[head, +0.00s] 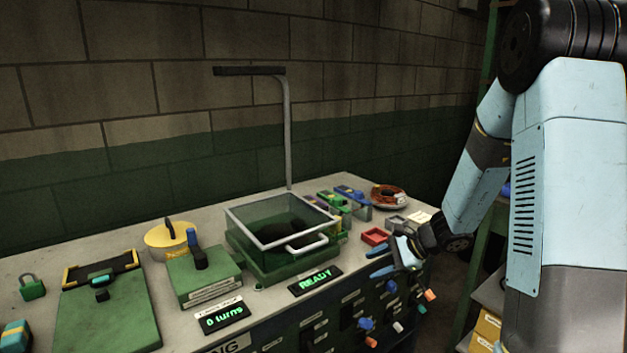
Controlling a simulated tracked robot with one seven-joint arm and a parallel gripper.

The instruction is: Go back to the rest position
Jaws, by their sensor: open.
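My arm comes in from the right side of the head view and bends down to the bench. My gripper (372,262) is at the bench's right front part, with its two blue fingers apart and pointing left. Nothing shows between the fingers. It is just in front of a small red tray (375,237) and to the right of the green box with the clear cover (282,225). No rubber sleeve can be made out for certain; dark shapes (290,232) show through the clear cover.
The bench (200,325) also bears a READY display (315,281), a "0 turns" display (222,316), a green block with a lever (203,272), a yellow round container (170,235), a green plate (108,315) and a padlock (32,287). A tall post (288,130) rises behind. Coloured knobs project from the front.

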